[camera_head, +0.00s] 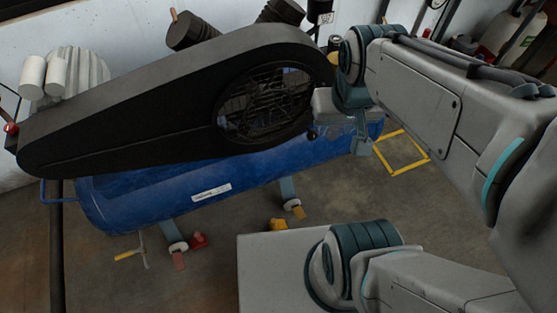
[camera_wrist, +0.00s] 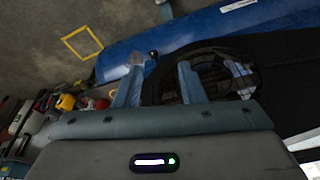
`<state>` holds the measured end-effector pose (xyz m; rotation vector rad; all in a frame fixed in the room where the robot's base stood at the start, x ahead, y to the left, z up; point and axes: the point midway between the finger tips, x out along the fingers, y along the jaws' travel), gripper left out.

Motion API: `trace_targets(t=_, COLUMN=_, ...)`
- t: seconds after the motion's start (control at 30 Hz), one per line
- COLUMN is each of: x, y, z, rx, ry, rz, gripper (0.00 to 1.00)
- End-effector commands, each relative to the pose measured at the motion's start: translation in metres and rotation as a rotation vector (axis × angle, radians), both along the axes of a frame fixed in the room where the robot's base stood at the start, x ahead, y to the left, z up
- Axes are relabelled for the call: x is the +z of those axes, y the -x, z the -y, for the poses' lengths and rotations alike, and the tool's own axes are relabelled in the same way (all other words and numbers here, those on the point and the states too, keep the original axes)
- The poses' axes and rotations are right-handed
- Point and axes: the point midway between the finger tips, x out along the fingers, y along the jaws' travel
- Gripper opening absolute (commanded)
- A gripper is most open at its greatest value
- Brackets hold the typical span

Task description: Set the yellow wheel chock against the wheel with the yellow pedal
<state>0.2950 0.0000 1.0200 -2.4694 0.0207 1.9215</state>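The yellow wheel chock (camera_head: 278,224) sits on the floor just behind the edge of my grey base. It is left of and nearer than the wheel (camera_head: 293,204) with the orange-yellow pedal (camera_head: 299,213), with a small gap visible between them. My gripper (camera_head: 361,145) is up at the right end of the black belt guard, well above and to the right of the chock. In the wrist view my gripper (camera_wrist: 160,80) shows two fingers apart with nothing between them. The chock does not show in the wrist view.
The blue tank (camera_head: 150,195) and black belt guard (camera_head: 130,115) fill the left and middle. Another wheel (camera_head: 178,247) has a reddish pedal (camera_head: 178,262) and a red chock (camera_head: 199,240) beside it. A yellow floor square (camera_head: 402,152) is empty. A yellow-handled fitting (camera_head: 128,255) stands at left.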

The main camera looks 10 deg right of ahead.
Motion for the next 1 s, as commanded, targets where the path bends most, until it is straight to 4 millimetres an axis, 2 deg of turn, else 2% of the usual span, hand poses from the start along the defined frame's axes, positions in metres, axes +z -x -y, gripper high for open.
trace_targets(t=0.17, x=0.0, y=0.0, z=0.0, rx=0.0, ry=0.0, rz=0.0, gripper=0.36)
trace_targets(t=0.2, x=0.0, y=0.0, z=0.0, rx=0.0, ry=0.0, rz=0.0, gripper=0.39)
trace_targets(t=0.27, x=-0.001, y=0.0, z=0.0, rx=0.0, ry=0.0, rz=0.0, gripper=0.54)
trace_targets(t=0.37, x=-0.011, y=-0.006, z=-0.002, rx=0.001, ry=-0.005, rz=-0.005, gripper=0.54)
trace_targets(t=0.47, x=-0.035, y=-0.019, z=-0.007, rx=0.002, ry=-0.016, rz=-0.019, gripper=0.54)
trace_targets(t=0.57, x=-0.073, y=-0.04, z=-0.016, rx=0.002, ry=-0.032, rz=-0.037, gripper=0.54)
trace_targets(t=0.77, x=-0.163, y=-0.085, z=-0.037, rx=-0.008, ry=-0.067, rz=-0.077, gripper=0.54)
trace_targets(t=0.97, x=-0.263, y=-0.122, z=-0.059, rx=-0.028, ry=-0.091, rz=-0.113, gripper=0.54)
trace_targets(t=1.0, x=-0.285, y=-0.127, z=-0.064, rx=-0.032, ry=-0.093, rz=-0.121, gripper=0.54)
